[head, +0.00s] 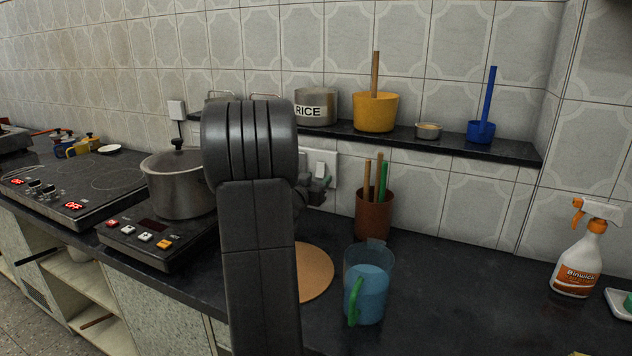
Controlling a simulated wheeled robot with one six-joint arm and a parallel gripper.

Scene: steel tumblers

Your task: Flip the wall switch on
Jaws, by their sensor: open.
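A white wall switch plate (331,160) is on the tiled wall below the shelf, just right of my arm. A rocker shows on it, but its left part is hidden by my arm, and I cannot tell whether it is on or off. My gripper (318,192) is mostly hidden behind my own dark arm. Only a small dark part of it shows at the lower edge of the plate, close to the switch. It is open, with nothing seen in it. I cannot tell whether it touches the plate. A small green part shows beside it.
A dark shelf (440,142) above holds a RICE pot (316,107), a yellow pot (375,112) and a blue cup (481,132). Below are a brown utensil holder (374,216), a blue jug (367,290) and a steel pot (180,187) on a cooker.

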